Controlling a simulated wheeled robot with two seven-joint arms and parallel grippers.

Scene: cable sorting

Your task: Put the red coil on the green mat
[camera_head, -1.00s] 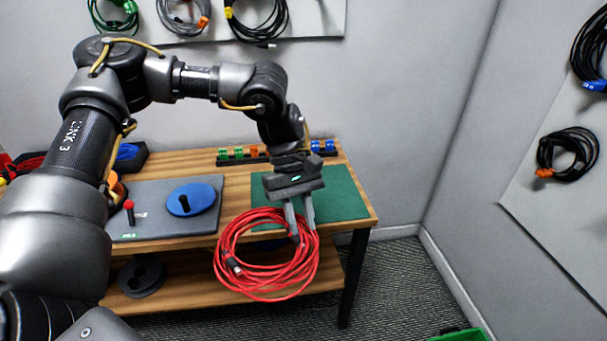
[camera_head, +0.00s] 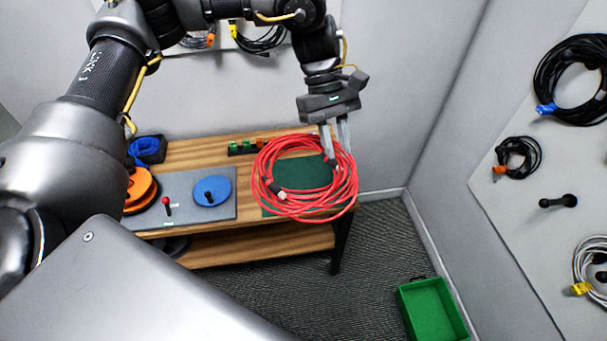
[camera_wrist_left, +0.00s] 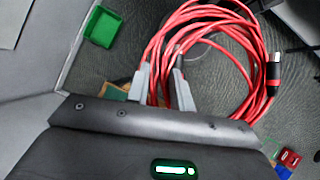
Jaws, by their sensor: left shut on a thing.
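The red coil (camera_head: 264,187) hangs from my left gripper (camera_head: 335,160), which is shut on its upper right strands. In the head view the coil overlaps the green mat (camera_head: 298,178), which lies on the right part of the wooden table. The coil hides much of the mat's edges. The coil appears held above the mat; the exact height is hard to tell. In the left wrist view the red coil (camera_wrist_left: 255,50) runs between the fingers of my left gripper (camera_wrist_left: 160,90). My right gripper is not in view.
A grey mat (camera_head: 185,215) with a blue disc (camera_head: 212,190) lies left of the green mat. An orange coil (camera_head: 140,190) sits further left. A row of small coloured clips (camera_head: 245,146) stands at the table's back. A green bin (camera_head: 432,312) is on the floor at right.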

